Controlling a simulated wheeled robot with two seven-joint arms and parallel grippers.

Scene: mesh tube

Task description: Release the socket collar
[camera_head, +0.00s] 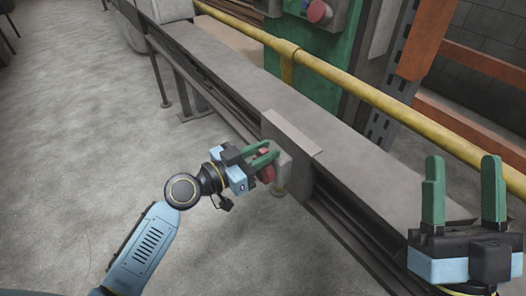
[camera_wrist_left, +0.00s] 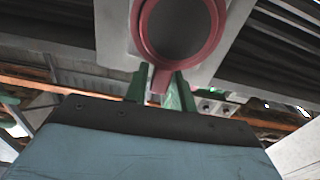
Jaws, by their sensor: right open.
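The red socket collar (camera_wrist_left: 145,30) is a ring around a dark round opening in the left wrist view, with a short red tab (camera_wrist_left: 160,80) hanging below it. The red collar also shows in the head view (camera_head: 266,173), partly hidden by my left gripper. My left gripper (camera_head: 272,154) is at the collar; its green fingers (camera_wrist_left: 162,88) stand on either side of the tab, seemingly with narrow gaps. Whether a finger touches the tab is unclear. My right gripper (camera_head: 464,190) is open and empty at the lower right, away from the collar.
The collar sits on a pale block (camera_head: 283,160) at the side of a long grey beam (camera_head: 222,72). A yellow rail (camera_head: 340,77) runs behind the beam. A green panel with a red button (camera_head: 318,12) stands beyond.

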